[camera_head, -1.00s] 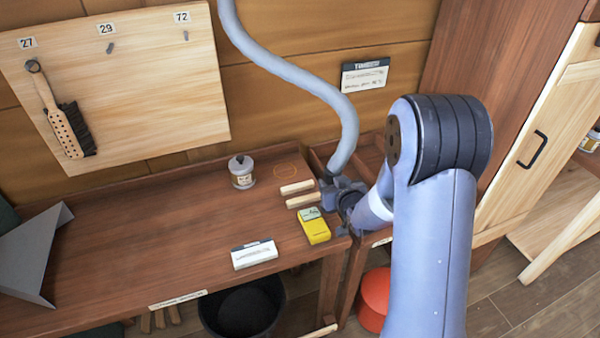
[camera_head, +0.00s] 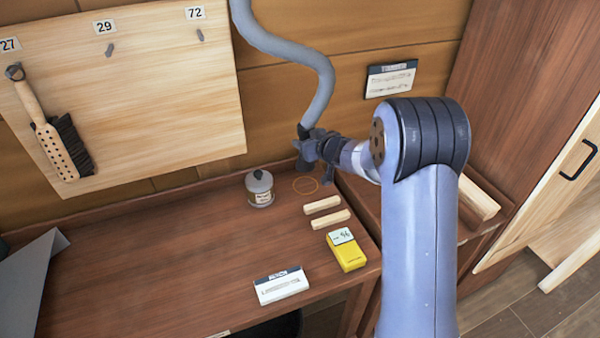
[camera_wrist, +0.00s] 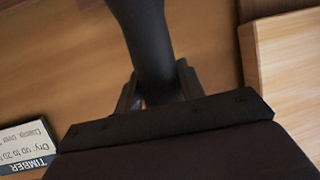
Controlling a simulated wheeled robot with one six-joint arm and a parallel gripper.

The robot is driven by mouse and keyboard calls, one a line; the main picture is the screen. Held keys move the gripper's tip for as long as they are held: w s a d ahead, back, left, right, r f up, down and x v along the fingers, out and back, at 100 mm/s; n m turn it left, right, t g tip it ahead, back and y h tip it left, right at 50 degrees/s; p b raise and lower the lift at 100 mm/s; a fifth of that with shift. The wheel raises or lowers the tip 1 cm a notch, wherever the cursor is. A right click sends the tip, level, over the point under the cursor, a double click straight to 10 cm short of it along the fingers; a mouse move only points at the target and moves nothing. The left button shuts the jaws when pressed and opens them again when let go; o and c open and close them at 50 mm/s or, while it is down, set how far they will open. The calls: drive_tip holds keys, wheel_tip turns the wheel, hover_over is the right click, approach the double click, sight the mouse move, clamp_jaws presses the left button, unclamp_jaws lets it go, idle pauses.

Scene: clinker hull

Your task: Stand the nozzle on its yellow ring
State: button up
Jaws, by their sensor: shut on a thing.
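The nozzle (camera_head: 303,131) is the dark end of a grey hose (camera_head: 318,92) that hangs down from above. My gripper (camera_head: 308,147) is shut on it and holds it raised, above the back of the bench. In the wrist view the dark nozzle (camera_wrist: 150,45) runs up between the fingers of my gripper (camera_wrist: 155,90). The yellow ring (camera_head: 305,185) is a thin circle on the bench top, below my gripper and bare.
A lidded jar (camera_head: 260,190) stands just left of the ring. A pegboard with a brush (camera_head: 52,130) is behind. The bench's left middle is clear.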

sight(310, 165)
wheel_tip(310, 165, down, 8)
drive_tip(key=shift+r+b, duration=0.1)
drive_tip(key=shift+b, duration=0.2)
drive_tip(key=shift+f, duration=0.2)
drive_tip(key=o, duration=1.1)
drive_tip(key=shift+d+r, duration=0.1)
drive_tip(key=shift+r, duration=0.15)
drive_tip(key=shift+s+d, duration=0.2)
drive_tip(key=shift+s, duration=0.2)
drive_tip(key=b+v, duration=0.1)
drive_tip(key=v, duration=1)
